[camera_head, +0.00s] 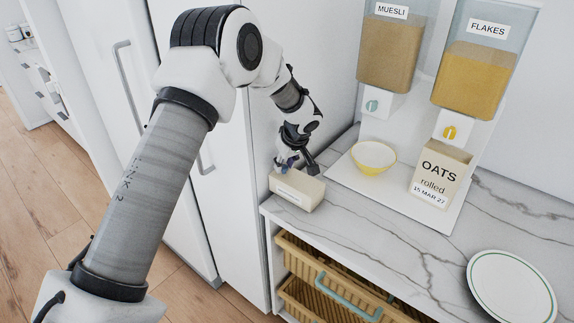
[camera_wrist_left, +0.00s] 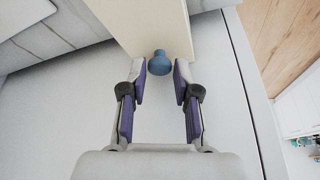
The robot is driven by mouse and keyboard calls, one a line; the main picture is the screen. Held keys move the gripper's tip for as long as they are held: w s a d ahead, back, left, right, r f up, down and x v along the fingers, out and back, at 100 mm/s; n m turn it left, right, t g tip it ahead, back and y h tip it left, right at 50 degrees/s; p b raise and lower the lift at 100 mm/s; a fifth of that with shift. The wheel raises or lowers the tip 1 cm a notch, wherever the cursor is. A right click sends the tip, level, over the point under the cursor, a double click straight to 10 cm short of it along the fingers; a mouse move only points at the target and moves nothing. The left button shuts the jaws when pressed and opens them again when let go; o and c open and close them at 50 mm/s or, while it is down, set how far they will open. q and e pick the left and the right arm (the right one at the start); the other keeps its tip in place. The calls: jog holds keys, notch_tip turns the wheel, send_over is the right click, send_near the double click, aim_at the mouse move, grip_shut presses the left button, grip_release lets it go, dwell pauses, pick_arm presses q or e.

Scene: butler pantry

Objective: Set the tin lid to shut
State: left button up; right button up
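The cream tin (camera_head: 298,190) sits at the left front corner of the marble counter, a pale label on its front. In the left wrist view a cream panel (camera_wrist_left: 140,22), which looks like part of the tin or its lid, runs up from a round blue knob (camera_wrist_left: 159,64). My left gripper (camera_head: 284,165) is at the tin's back left edge. In the wrist view its fingers (camera_wrist_left: 160,82) are apart, one on each side of the knob, with small gaps. The gripper partly hides that edge, so the lid's angle is hard to tell. My right gripper is not in view.
A yellow bowl (camera_head: 374,157) and an oats box (camera_head: 440,174) stand on a white board behind the tin, under the muesli (camera_head: 388,50) and flakes (camera_head: 474,80) dispensers. A plate (camera_head: 511,287) lies at right. Wicker drawers (camera_head: 322,280) are below. A tall white cabinet adjoins at left.

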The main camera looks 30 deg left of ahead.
aim_at(292, 183)
pick_arm(q)
jog(key=shift+o, duration=0.6)
jog(key=shift+a+f, duration=0.15)
jog(key=shift+a, duration=0.15)
jog(key=shift+d+r, duration=0.25)
jog(key=shift+r, duration=0.15)
jog(key=v, duration=1.1)
jog(key=shift+a, duration=0.15)
jog(key=shift+r, duration=0.1)
